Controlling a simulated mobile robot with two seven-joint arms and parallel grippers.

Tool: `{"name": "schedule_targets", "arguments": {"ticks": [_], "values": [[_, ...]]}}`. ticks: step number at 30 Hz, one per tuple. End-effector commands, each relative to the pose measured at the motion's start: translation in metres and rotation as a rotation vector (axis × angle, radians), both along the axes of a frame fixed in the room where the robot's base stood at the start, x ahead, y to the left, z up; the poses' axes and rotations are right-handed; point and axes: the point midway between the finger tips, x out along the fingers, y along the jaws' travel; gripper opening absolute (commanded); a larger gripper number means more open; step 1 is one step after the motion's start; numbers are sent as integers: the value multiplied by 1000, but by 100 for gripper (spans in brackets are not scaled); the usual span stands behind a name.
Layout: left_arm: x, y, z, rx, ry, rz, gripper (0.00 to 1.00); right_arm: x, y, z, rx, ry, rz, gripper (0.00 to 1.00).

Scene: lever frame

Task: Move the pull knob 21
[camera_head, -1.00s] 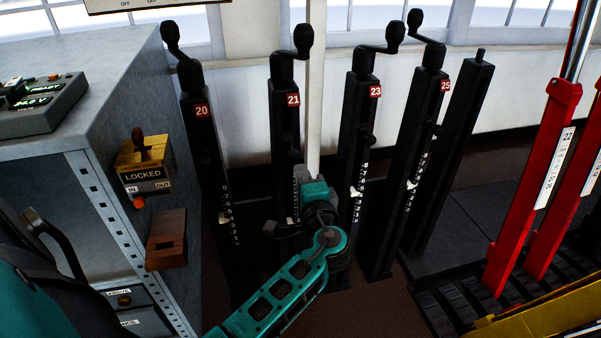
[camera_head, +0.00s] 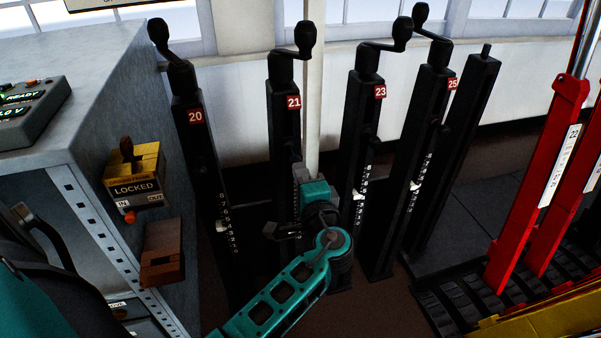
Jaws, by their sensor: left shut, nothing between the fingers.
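The black post with the red 21 label (camera_head: 285,126) stands left of the middle, with a crank handle on top. Its pull knob is small and dark against the black post, and I cannot make it out clearly beside my gripper. My left gripper (camera_head: 303,176) is at the lower half of post 21, on its right side. It is shut with nothing seen between the fingers, and it hides part of the post. I cannot tell whether it touches the knob. My right gripper is not in view.
Post 20 (camera_head: 192,140) stands to the left, posts 23 (camera_head: 360,125) and 25 (camera_head: 432,120) to the right, close together. A grey cabinet (camera_head: 110,80) with a yellow lock box (camera_head: 136,178) is at left. Red levers (camera_head: 540,180) stand at right.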

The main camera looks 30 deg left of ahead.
Motion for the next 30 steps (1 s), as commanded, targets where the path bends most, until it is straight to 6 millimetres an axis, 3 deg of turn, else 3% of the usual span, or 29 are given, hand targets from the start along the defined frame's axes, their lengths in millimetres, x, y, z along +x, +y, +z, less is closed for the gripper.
{"name": "schedule_targets", "arguments": {"ticks": [8,16,30], "values": [[1,1,0,0,0,0,0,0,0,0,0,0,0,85],[20,24,0,1,-1,1,0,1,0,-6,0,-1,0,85],[22,28,3,5,-5,2,0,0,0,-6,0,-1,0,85]]}}
